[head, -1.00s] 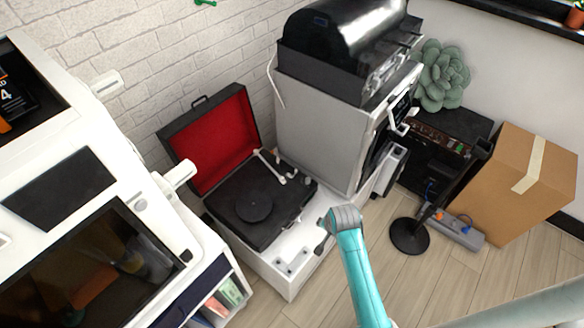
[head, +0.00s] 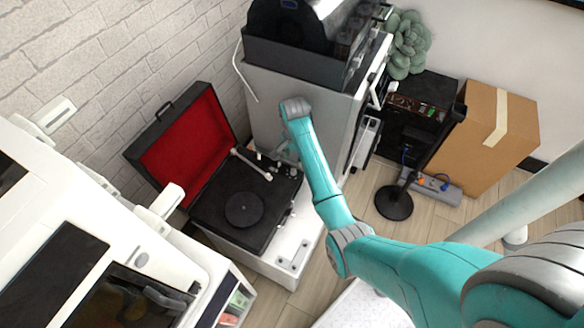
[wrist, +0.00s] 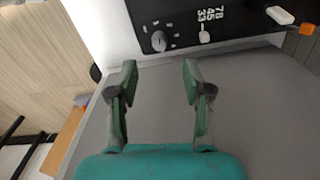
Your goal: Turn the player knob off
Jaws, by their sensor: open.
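The record player (head: 225,212) stands open in the head view, with a red-lined lid, a black deck and a white tonearm. In the wrist view, a round black knob (wrist: 158,41) with small marks beside it sits on the player's dark panel. A pale speed selector (wrist: 204,37) marked 33, 45 and 78 is to its right. My gripper (wrist: 159,68) is open and empty. Its two fingertips point at the panel, with the knob centred between and just beyond them, apart from it. In the head view my arm reaches down at the deck's right rear corner, and the knob cannot be made out.
A tall grey cabinet (head: 262,112) rises close behind and right of the player. A white tonearm end with an orange part (wrist: 281,16) shows at the wrist view's upper right. A white machine (head: 100,230) stands at the left. A black stand base (head: 394,204) and cardboard box (head: 490,140) are right.

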